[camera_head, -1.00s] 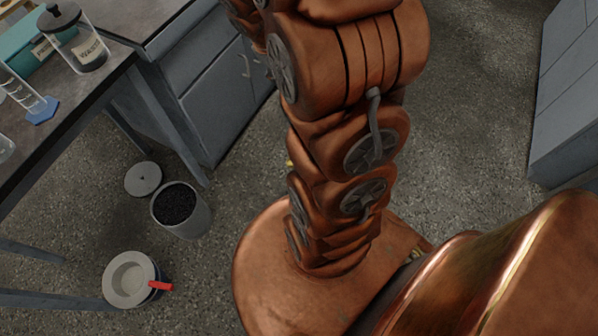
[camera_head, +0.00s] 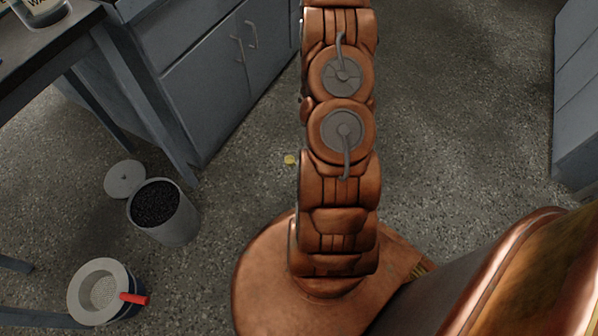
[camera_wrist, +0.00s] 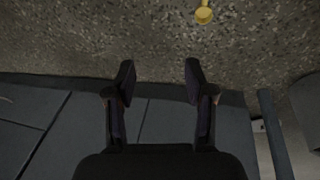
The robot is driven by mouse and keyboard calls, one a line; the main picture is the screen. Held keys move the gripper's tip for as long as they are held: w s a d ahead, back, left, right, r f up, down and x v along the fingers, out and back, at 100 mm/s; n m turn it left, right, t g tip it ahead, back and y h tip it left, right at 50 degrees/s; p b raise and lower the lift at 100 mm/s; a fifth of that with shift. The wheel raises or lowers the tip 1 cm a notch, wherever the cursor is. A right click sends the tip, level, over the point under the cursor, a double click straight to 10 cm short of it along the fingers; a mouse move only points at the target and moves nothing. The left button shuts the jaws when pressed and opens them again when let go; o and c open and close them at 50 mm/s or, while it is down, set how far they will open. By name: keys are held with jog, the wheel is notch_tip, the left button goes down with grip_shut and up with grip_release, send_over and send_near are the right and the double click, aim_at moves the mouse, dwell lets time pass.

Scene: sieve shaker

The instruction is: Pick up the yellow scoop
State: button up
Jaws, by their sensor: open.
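The yellow scoop (camera_head: 290,160) lies on the speckled floor just left of my arm in the head view; only a small part of it shows there. In the wrist view the scoop (camera_wrist: 204,15) is at the top edge, its round bowl visible and its upper part cut off by the frame. My gripper (camera_wrist: 160,80) is open and empty, its two dark fingers apart. The scoop lies beyond the fingertips, slightly right of their middle, and apart from them. My gripper is out of sight in the head view.
A bin of dark granules (camera_head: 165,212) stands on the floor at left, its grey lid (camera_head: 125,180) beside it. A pale round container (camera_head: 88,290) with a red handle (camera_head: 134,298) is at lower left. Grey cabinets (camera_head: 215,80) and a dark bench (camera_head: 50,55) stand behind.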

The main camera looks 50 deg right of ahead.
jog(key=s+a+f+y+b, duration=0.1)
jog(key=f+b, duration=0.1)
jog(key=f, duration=0.4)
jog(key=s+a+f+t+y+b, duration=0.1)
jog(key=f+b, duration=0.1)
jog(key=f, duration=0.5)
jog(key=s+a+f+b, duration=0.1)
jog(key=f+b, duration=0.1)
jog(key=f, duration=0.5)
jog(key=shift+s+a+n+y, duration=0.2)
jog(key=shift+s+n+y, duration=0.1)
jog(key=shift+s+y, duration=0.1)
jog(key=shift+a+b+x, duration=0.2)
jog(key=shift+b+x, duration=0.8)
jog(key=shift+x, duration=0.75)
jog(key=shift+a+b+x, duration=0.25)
jog(key=shift+b+x, duration=0.75)
jog(key=shift+x, duration=0.7)
jog(key=shift+w+f, duration=0.3)
jog(key=shift+f, duration=0.05)
jog(key=shift+r, duration=0.1)
grip_shut()
